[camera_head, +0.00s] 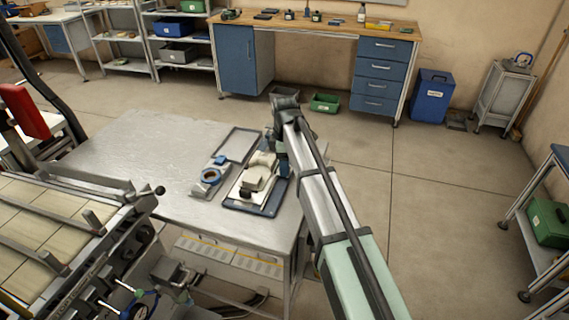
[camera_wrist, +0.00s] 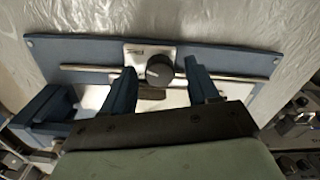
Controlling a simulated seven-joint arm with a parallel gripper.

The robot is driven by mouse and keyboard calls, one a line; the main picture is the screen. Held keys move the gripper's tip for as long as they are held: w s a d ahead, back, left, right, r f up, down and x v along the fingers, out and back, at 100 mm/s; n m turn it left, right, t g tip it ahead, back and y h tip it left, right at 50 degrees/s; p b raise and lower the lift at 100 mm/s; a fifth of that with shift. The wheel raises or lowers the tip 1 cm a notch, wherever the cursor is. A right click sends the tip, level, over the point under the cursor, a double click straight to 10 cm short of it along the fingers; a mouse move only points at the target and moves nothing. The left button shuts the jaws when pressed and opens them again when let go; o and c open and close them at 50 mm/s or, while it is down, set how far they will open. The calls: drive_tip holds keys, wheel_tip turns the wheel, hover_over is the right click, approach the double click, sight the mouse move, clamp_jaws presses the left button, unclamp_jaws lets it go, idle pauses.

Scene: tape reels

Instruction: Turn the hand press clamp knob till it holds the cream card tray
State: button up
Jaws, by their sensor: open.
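The dark round clamp knob (camera_wrist: 159,70) sits on a small bright plate in the wrist view, with a pale pointer mark on its top. The plate is on the blue base (camera_wrist: 90,50) of the hand press, crossed by a metal rail. My gripper (camera_wrist: 160,66) is open, with one blue finger on each side of the knob. Gaps show between fingers and knob; contact is not visible. A pale flat surface (camera_wrist: 176,98) shows behind the fingers; I cannot tell if it is the cream card tray. In the head view the press base (camera_head: 262,207) lies near the table's right edge, partly covered.
The grey table (camera_head: 130,150) has free room to the left and back. A device with a blue ring (camera_head: 211,175) stands just left of the press. A shallow rectangular frame (camera_head: 236,143) lies behind. A slatted conveyor (camera_head: 45,225) is at the front left.

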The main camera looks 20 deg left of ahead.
drive_tip(key=shift+c, duration=0.3)
drive_tip(key=c, duration=1)
